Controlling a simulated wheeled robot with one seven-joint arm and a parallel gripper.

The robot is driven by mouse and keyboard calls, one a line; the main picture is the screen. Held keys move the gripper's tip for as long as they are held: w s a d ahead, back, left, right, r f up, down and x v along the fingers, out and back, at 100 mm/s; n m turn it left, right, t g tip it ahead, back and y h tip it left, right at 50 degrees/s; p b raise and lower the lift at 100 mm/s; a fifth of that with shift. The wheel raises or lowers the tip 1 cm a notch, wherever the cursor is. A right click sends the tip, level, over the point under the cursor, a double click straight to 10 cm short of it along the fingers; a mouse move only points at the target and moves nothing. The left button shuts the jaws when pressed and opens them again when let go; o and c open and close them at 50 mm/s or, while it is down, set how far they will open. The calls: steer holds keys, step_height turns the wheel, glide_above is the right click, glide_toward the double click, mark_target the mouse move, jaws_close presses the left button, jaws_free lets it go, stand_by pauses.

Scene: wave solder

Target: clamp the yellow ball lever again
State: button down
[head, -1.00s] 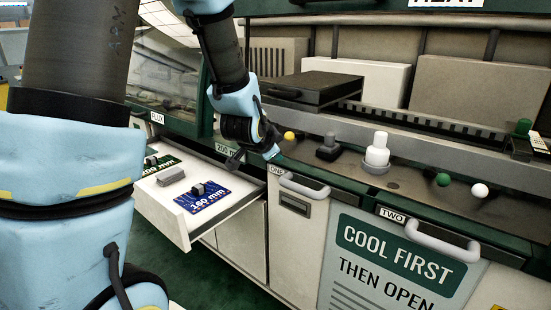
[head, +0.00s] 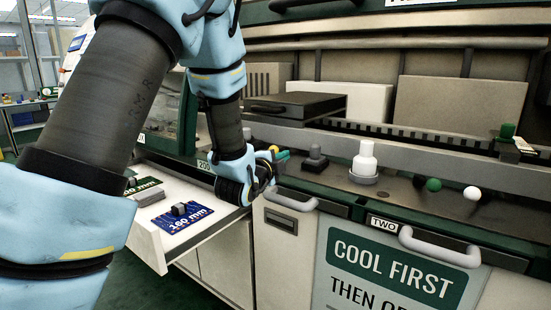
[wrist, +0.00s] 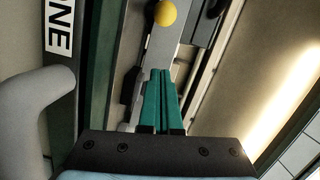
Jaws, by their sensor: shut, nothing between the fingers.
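The yellow ball (wrist: 165,13) of the lever shows at the top of the wrist view, with a pale flat bar running down from it toward my fingers. In the head view the ball (head: 274,148) is small and partly hidden by my wrist. My gripper (wrist: 160,71) has its two green fingers together and empty. The fingertips lie over the bar, a little short of the ball, and I cannot tell whether they touch it. In the head view the fingertips (head: 284,155) show just beside the ball.
A open drawer (head: 205,238) holds a blue 160 mm board (head: 181,218). Handles ONE (head: 292,198) and TWO (head: 440,248) stick out of the front. A white bottle (head: 365,158), a black knob (head: 315,157), a green ball (head: 433,185) and a white ball (head: 472,193) stand along the ledge.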

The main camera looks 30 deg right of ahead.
mark_target(278, 150)
steer(key=x, duration=0.3)
steer(key=shift+w+d+p, duration=0.25)
steer(key=shift+p, duration=0.15)
steer(key=shift+w+a+f+p, duration=0.1)
steer(key=shift+w+a+p, duration=0.15)
steer(key=shift+w, duration=0.35)
steer(key=shift+w+a+f+p, duration=0.1)
steer(key=shift+w+a, duration=0.2)
steer(key=shift+w, duration=0.25)
steer(key=shift+w+a+f, duration=0.25)
steer(key=shift+w, duration=0.35)
steer(key=shift+w+a+m+g+h+b, duration=0.3)
steer(key=shift+a+m+g+b, duration=0.1)
steer(key=shift+g, duration=0.1)
